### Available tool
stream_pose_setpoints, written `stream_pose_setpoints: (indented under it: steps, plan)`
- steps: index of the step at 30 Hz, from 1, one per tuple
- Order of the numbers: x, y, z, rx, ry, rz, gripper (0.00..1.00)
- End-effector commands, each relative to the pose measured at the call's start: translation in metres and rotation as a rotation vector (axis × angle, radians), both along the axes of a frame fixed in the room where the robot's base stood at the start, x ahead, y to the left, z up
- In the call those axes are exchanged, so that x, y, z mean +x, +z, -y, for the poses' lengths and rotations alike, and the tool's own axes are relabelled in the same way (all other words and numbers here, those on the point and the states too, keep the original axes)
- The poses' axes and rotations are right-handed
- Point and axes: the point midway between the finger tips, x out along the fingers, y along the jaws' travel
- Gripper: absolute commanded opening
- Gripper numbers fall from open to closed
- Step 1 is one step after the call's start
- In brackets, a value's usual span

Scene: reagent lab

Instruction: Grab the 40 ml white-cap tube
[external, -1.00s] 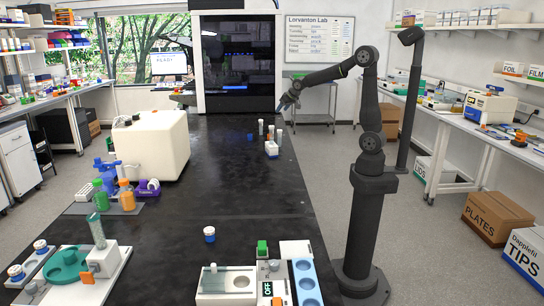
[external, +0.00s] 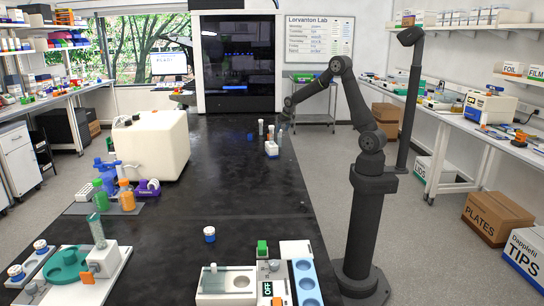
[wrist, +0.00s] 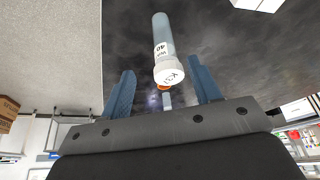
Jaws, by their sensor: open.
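The 40 ml white-cap tube (wrist: 162,40) shows in the wrist view, with a clear bluish body, a "40" label and a marked white cap. Its cap lies across the gap between the two blue fingers of my gripper (wrist: 160,68). The fingers are apart, and I cannot tell how deep the tube sits between them. A second, smaller tube with an orange cap (wrist: 164,88) is partly hidden behind the white cap. In the external view my gripper (external: 283,122) is low over the far right part of the bench, beside small tubes (external: 261,127); its fingers are too small there to read.
A blue-and-white pot (external: 209,234) stands nearer the camera. A large white machine (external: 150,145) is at the left. The middle of the bench is clear.

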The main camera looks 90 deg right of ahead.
Motion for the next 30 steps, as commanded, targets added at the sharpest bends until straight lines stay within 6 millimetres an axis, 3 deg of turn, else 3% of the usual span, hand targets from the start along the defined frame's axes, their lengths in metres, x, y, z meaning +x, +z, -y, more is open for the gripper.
stream_pose_setpoints:
  steps: [10, 19, 29, 30]
  plan:
    - [0.008, -0.023, 0.008, -0.001, 0.000, 0.001, 0.57]
    - [0.022, -0.058, 0.019, -0.002, 0.001, -0.001, 0.57]
    - [0.023, -0.063, 0.021, -0.003, 0.000, 0.001, 0.57]
    - [0.023, -0.063, 0.021, -0.003, 0.000, 0.001, 0.51]
